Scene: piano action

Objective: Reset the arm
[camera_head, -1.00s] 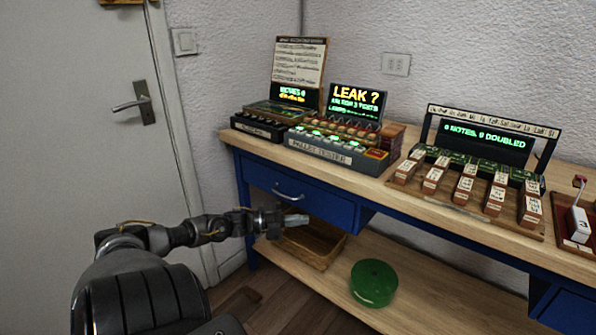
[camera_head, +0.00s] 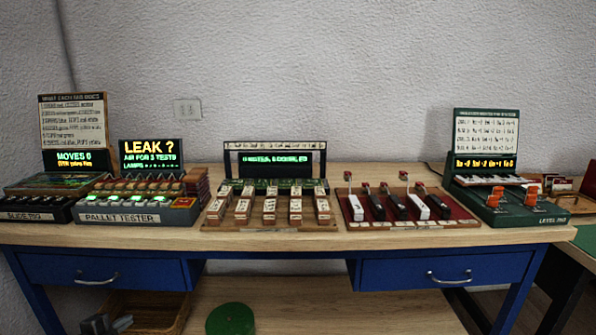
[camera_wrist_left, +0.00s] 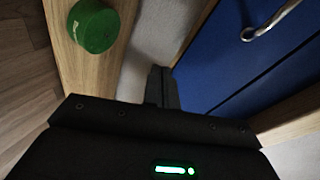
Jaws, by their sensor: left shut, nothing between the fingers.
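My left gripper (camera_head: 122,323) shows at the bottom left edge of the head view, low in front of the bench and near the wicker basket. In the left wrist view its dark fingers (camera_wrist_left: 162,85) are together with nothing between them. They are apart from the blue drawer front (camera_wrist_left: 240,55) beside them. My right gripper is in neither view.
The wooden bench (camera_head: 300,240) carries a pallet tester (camera_head: 135,216), a row of labelled blocks (camera_head: 270,208), a red key board (camera_head: 405,208) and a green level rig (camera_head: 510,212). Below are a wicker basket (camera_head: 155,310) and a green round object (camera_head: 230,320).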

